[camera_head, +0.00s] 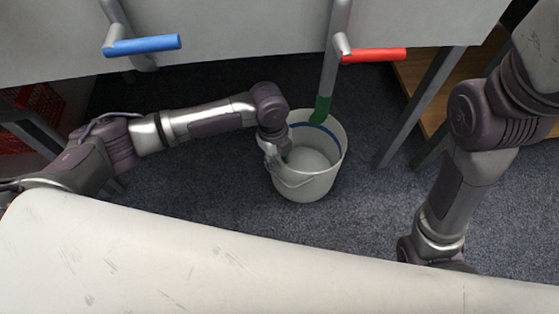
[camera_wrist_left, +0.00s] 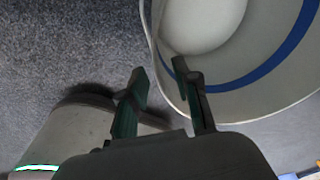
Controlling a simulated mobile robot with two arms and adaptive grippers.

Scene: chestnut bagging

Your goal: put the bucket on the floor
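A white bucket (camera_head: 318,182) with a blue band inside stands upright on the dark carpet floor (camera_head: 215,195), under the green-ended pipe. It looks empty. My left gripper (camera_head: 281,157) is at the bucket's left rim, partly hidden by its own wrist in the head view. In the left wrist view the bucket (camera_wrist_left: 240,97) fills the upper right. The left gripper's fingers (camera_wrist_left: 158,80) are apart there, one outside the rim and one over the inside. Whether they touch the wall I cannot tell. My right arm hangs at the right; its gripper is hidden.
A pale machine panel above carries a blue handle (camera_head: 142,45) and a red handle (camera_head: 374,56). A pipe with a green end (camera_head: 321,108) reaches down to the bucket's opening. Metal legs (camera_head: 420,108) stand to the right. A red crate (camera_head: 18,137) is at far left.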

